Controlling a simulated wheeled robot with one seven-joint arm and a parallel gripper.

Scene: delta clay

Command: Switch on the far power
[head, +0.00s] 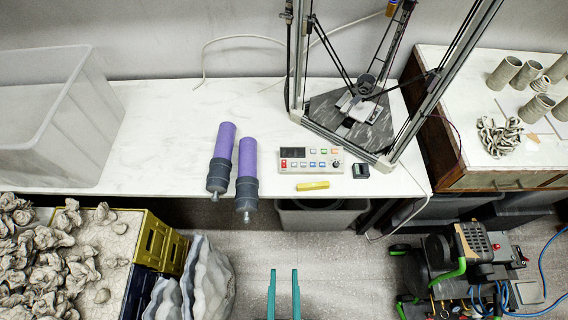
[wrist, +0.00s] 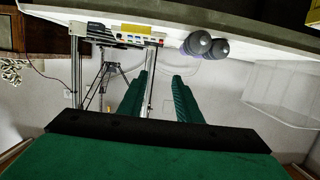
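A pale control box (head: 311,168) with several coloured buttons and a dark display lies on the white table in front of the delta printer. A red switch (head: 284,164) is at its left end, and a dark knob (head: 336,164) is at its right. I cannot read any labels or tell whether the power is on. The box also shows, upside down, in the wrist view (wrist: 124,38). My gripper (head: 284,270) is open and empty, low in front of the table and apart from the box. Its two green fingers also show in the wrist view (wrist: 161,75).
Two purple cylinders (head: 247,155) lie left of the box and overhang the table edge. A yellow block (head: 312,186) and a small dark device (head: 361,170) lie near the box. The delta printer (head: 350,118) stands behind. A machine with a red button (head: 478,255) stands on the floor at right.

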